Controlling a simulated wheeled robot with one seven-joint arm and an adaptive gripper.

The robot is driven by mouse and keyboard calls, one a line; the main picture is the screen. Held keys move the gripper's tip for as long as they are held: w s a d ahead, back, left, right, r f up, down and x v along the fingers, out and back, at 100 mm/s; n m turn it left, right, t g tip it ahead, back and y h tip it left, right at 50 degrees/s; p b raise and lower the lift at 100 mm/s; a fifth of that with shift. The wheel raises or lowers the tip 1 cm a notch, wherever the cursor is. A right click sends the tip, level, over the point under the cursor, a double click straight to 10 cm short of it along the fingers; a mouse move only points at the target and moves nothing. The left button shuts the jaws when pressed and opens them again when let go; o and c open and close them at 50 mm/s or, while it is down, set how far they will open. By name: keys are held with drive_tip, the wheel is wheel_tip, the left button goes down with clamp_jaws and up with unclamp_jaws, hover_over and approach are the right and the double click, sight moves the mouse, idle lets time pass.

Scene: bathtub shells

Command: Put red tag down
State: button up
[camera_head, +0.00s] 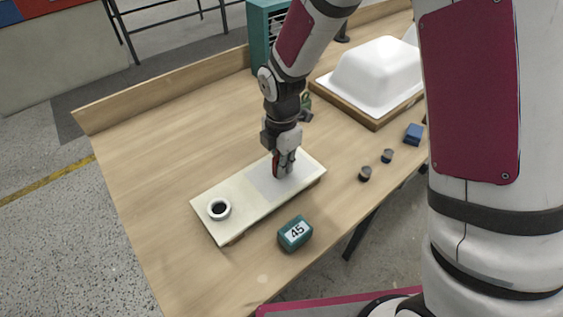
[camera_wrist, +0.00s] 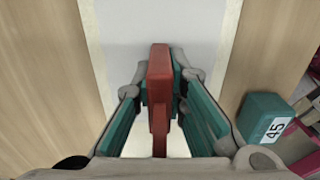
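The red tag (camera_wrist: 158,88) stands out between my gripper's two fingers in the wrist view, with a narrow stem running down towards the palm. My gripper (camera_wrist: 161,92) has its fingertips closed in on both sides of the tag. In the head view my gripper (camera_head: 283,168) points down over the grey patch of a pale board (camera_head: 245,200), and the red tag (camera_head: 275,163) shows at its left side. I cannot tell whether the tag touches the board.
A teal block marked 45 (camera_head: 295,233) stands in front of the board. Small dark cylinders (camera_head: 365,173), a blue block (camera_head: 413,134) and a white tub shell (camera_head: 375,75) lie to the right. The table's left side is clear.

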drive_tip(key=o, duration=0.4)
drive_tip(key=shift+o, duration=0.2)
wheel_tip(320, 180, up, 12)
drive_tip(key=shift+r+p, duration=0.1)
drive_tip(key=shift+p, duration=0.3)
drive_tip(key=shift+d+r, duration=0.15)
drive_tip(key=shift+r, duration=0.05)
drive_tip(key=s+d+r+m+t, duration=0.2)
drive_tip(key=s+d+r+m, duration=0.8)
drive_tip(key=r+m, duration=0.15)
drive_tip(key=s+d+m, duration=0.2)
drive_tip(key=s+m, duration=0.4)
drive_tip(key=s+d+r+m+t, duration=0.1)
drive_tip(key=s+d+m, duration=0.1)
drive_tip(key=s+m, duration=0.5)
drive_tip(key=shift+s+d+r+t, duration=0.15)
drive_tip(key=shift+d+r+t, duration=0.1)
drive_tip(key=shift+d+t, duration=0.1)
